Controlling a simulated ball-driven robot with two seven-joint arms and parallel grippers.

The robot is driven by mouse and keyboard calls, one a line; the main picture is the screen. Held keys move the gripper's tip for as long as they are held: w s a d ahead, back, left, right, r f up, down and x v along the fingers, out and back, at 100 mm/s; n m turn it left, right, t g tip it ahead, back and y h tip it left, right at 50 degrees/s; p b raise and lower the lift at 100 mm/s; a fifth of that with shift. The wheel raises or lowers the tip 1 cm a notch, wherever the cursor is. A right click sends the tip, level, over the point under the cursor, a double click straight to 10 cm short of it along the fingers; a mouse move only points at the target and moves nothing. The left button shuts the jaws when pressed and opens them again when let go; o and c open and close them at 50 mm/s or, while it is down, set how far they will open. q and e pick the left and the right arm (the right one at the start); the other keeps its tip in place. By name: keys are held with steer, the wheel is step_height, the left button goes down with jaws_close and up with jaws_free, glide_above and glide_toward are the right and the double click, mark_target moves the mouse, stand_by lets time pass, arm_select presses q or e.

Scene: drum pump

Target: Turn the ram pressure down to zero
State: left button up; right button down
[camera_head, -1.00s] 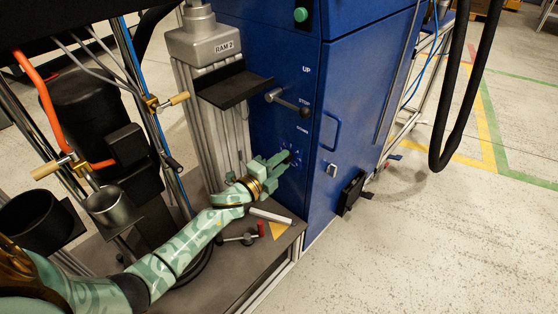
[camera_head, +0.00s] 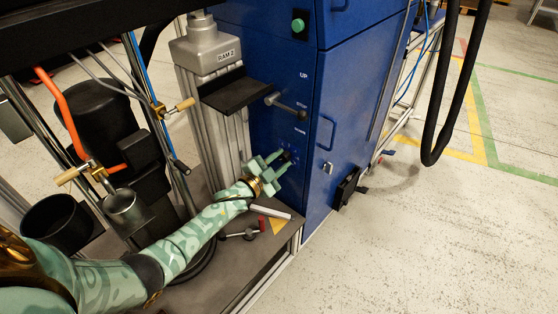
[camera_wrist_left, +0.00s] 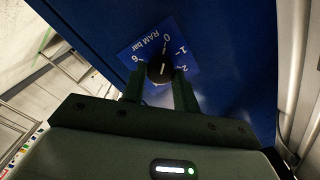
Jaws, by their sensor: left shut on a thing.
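The ram pressure knob (camera_wrist_left: 159,70) is a small dark round knob with a white mark, on a blue dial plate (camera_wrist_left: 133,53) reading "RAM bar" with 0, 1, 2 and 6 visible. The white mark points up in the wrist picture, roughly toward the 0; its exact setting is hard to tell. My left gripper (camera_wrist_left: 160,84) is shut on the knob, one finger on each side. In the head view my left gripper (camera_head: 283,163) reaches the lower front of the blue cabinet (camera_head: 270,110), and its fingers partly cover the dial. My right gripper is not in view.
A lever (camera_head: 286,103) with UP, STOP and DOWN labels sits above the dial. A black shelf (camera_head: 235,92) juts out left of it. A red-tipped tool (camera_head: 240,234) and a light bar (camera_head: 270,212) lie on the platform below my wrist.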

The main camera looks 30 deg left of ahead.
arm_select(q)
steer(key=shift+s+a+f, duration=0.1)
steer(key=shift+f, duration=0.15)
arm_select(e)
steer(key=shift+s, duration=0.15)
arm_select(q)
steer(key=o, duration=1)
steer(key=shift+c, duration=0.2)
steer(key=shift+r, duration=0.1)
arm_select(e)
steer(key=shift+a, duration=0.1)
arm_select(q)
steer(key=shift+s+r, duration=0.1)
steer(key=s+a+p, duration=0.2)
steer(key=s+p, duration=0.4)
steer(key=s, duration=1)
steer(key=shift+a, duration=0.15)
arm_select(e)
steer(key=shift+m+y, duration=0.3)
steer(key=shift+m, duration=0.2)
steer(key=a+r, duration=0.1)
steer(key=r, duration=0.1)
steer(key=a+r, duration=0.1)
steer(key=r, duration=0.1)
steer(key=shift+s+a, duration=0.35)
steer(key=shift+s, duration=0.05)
